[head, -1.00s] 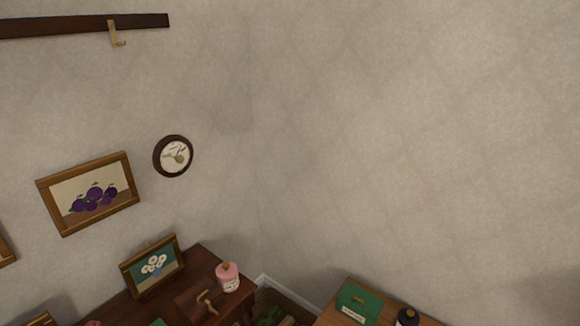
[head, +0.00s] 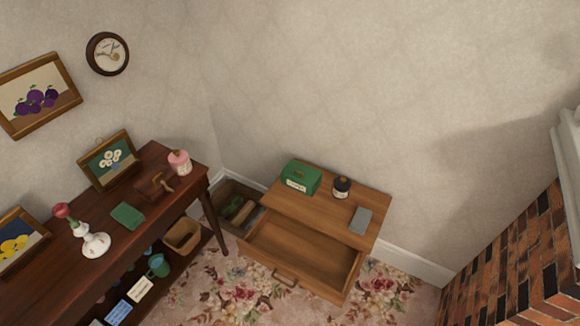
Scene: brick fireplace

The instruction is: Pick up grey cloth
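A small flat grey rectangle (head: 361,220), which looks like the folded grey cloth, lies on the top of the low wooden cabinet (head: 320,212), near its right front edge. The cabinet's drawer (head: 300,258) is pulled open below it and its visible inside looks empty. Neither of my grippers is in view.
The dark table (head: 128,247) at left holds a white vase (head: 95,243) and a pink jar (head: 180,162). A brick fireplace (head: 520,265) is at right. Flowered carpet lies in front.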

